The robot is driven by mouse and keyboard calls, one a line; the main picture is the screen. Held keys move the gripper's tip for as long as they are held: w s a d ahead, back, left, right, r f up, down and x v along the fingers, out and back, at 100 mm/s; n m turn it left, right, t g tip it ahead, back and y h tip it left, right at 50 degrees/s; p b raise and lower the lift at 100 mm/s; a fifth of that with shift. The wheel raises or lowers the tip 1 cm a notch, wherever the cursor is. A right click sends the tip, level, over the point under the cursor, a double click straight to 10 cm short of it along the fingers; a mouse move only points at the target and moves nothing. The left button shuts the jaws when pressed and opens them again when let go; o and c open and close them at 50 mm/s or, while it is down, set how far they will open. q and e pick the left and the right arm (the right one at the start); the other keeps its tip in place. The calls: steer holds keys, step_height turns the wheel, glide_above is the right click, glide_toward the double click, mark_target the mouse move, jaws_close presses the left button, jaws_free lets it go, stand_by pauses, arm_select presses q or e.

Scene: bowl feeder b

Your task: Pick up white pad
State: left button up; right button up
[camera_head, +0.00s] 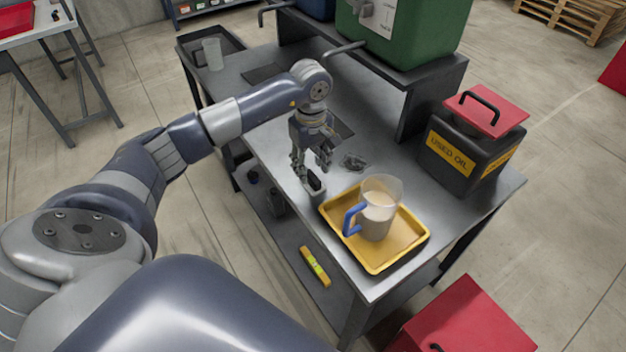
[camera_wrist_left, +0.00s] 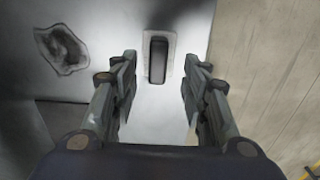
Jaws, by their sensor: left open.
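The white pad is a small pale block with a dark raised grip. It shows in the left wrist view (camera_wrist_left: 174,42) between and beyond my fingertips, and in the head view (camera_head: 316,196) on the grey metal bench near its front edge. My left gripper (camera_head: 312,166) is open and points down just above the pad. In the left wrist view its two fingers (camera_wrist_left: 160,75) stand either side of the pad's near end, with a gap on both sides. Nothing is held. My right gripper is in neither view.
A yellow tray (camera_head: 373,267) holding a clear jug (camera_head: 380,205) with blue handle stands right of the pad. A dark patch (camera_head: 354,162) lies on the bench (camera_head: 275,150). A used-oil box (camera_head: 455,160) and a green tank (camera_head: 415,35) stand behind. A yellow level (camera_head: 315,266) lies below.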

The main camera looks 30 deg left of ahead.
mark_target(313, 176)
arm_select(q)
step_height(313, 176, down, 4)
steer(key=shift+d+r+p, duration=0.15)
steer(key=shift+r+p, duration=0.05)
steer(key=shift+p, duration=0.4)
steer(key=shift+f, duration=0.4)
steer(key=shift+c, duration=0.6)
jaws_close()
steer(key=shift+r, duration=0.1)
